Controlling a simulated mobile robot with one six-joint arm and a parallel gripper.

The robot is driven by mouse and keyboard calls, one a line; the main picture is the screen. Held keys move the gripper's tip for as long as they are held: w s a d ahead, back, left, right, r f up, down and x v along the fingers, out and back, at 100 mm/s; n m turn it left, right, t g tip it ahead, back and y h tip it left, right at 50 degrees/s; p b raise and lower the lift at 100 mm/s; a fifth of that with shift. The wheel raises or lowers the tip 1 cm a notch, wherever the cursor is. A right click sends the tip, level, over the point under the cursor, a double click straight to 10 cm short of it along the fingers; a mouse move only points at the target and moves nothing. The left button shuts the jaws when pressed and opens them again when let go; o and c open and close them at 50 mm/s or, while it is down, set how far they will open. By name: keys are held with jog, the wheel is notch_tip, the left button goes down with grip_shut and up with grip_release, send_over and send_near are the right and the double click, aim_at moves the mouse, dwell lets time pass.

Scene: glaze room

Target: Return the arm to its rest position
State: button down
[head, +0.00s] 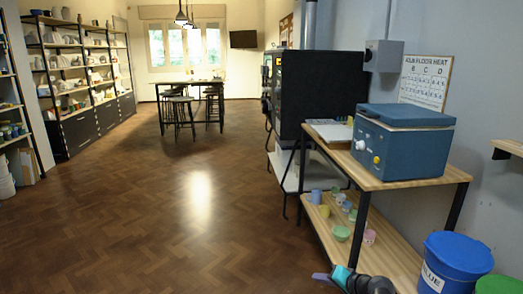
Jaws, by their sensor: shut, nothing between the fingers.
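My gripper (319,277) shows at the bottom edge of the head view, low and right of the middle, with a dark and teal part of my arm behind it. It is small in the picture; the fingers look shut, with nothing seen between them. It appears in front of the near end of the wooden bench's lower shelf (383,262). The rest of my arm is cut off by the frame edge.
The wooden bench (415,184) at right bears a blue kiln-like box (405,140). Small coloured cups and bowls (342,232) stand on its lower shelf. A blue lidded bucket (455,265) is at lower right. The parquet floor (200,225) at left and centre is clear.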

jog(key=s+a+f+n+g+p, duration=0.1)
jog(key=s+a+f+g+p, duration=0.3)
jog(key=s, duration=0.3)
jog(key=s+a+f+n+g+h+p, duration=0.1)
jog(key=s+a+f+g+p, duration=0.2)
jog(key=s+f, duration=0.45)
jog(key=s+a+f+n+g+p, duration=0.1)
jog(key=s+a+f+g+p, duration=0.1)
jog(key=s+a+f+p, duration=0.45)
jog(key=s+d+f+n+g+h, duration=0.1)
jog(key=s+d+g+h, duration=0.1)
jog(key=s+d, duration=0.3)
jog(key=s+d+f+n+g+h, duration=0.1)
jog(key=s+d+f+g+h, duration=0.1)
jog(key=s, duration=1.2)
jog(key=d+g+h, duration=0.1)
jog(key=d, duration=0.1)
jog(key=shift+s+d+g+h, duration=0.2)
jog(key=shift+d+g+h, duration=0.1)
jog(key=shift+d+h, duration=0.1)
jog(key=shift+f, duration=0.1)
